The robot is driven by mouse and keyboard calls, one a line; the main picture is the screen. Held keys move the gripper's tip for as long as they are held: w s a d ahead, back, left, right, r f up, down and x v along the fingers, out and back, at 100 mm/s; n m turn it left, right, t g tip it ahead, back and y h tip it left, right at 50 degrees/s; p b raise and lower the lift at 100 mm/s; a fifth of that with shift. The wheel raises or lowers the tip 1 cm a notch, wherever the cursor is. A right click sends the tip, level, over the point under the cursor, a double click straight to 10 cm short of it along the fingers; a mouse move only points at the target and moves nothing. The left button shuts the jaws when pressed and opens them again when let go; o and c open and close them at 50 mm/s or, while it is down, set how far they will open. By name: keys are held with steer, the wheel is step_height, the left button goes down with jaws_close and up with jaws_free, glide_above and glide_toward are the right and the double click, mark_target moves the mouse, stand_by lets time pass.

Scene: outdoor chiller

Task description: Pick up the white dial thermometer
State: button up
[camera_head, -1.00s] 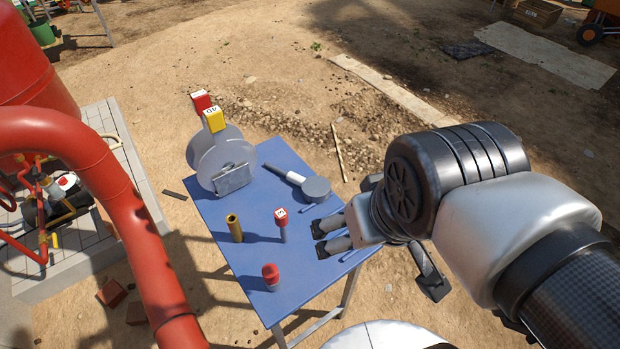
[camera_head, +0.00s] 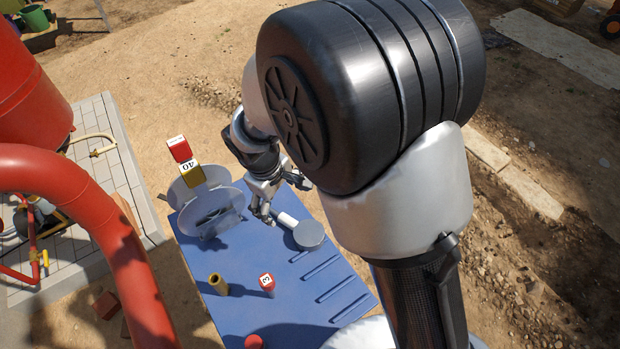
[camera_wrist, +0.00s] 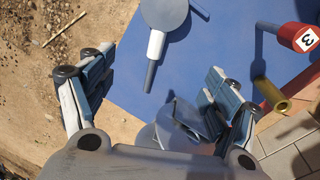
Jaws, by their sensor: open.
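The thermometer lies on the blue table (camera_head: 255,250). It has a round grey-white dial head (camera_head: 308,235) and a white collar (camera_head: 287,219); its face cannot be made out. In the wrist view, its head (camera_wrist: 165,12) is at the top, with the white collar and a dark stem (camera_wrist: 150,75) pointing down between my fingers. My gripper (camera_head: 264,208) is open and empty above the table's far side, near the stem end. In the wrist view, the fingers of my gripper (camera_wrist: 160,70) are spread on either side of the stem, apart from it.
A brass tube (camera_head: 217,284), a red "3" tagged piece (camera_head: 266,282) and a red-capped piece (camera_head: 254,342) stand nearer. A red pipe (camera_head: 95,215) is at left.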

steer(key=b, duration=0.4)
glide_above(294, 224)
steer(key=a, duration=0.1)
steer(key=f, duration=1.2)
steer(key=shift+s+a, duration=0.15)
steer(key=shift+s, duration=0.25)
steer(key=f, duration=0.1)
steer(key=d+f+b, duration=0.1)
steer(key=f, duration=0.1)
steer(key=w+f+b, duration=0.1)
steer(key=f, duration=0.1)
steer(key=shift+d+f, duration=0.1)
steer(key=shift+d, duration=0.05)
steer(key=shift+c, duration=0.5)
jaws_close()
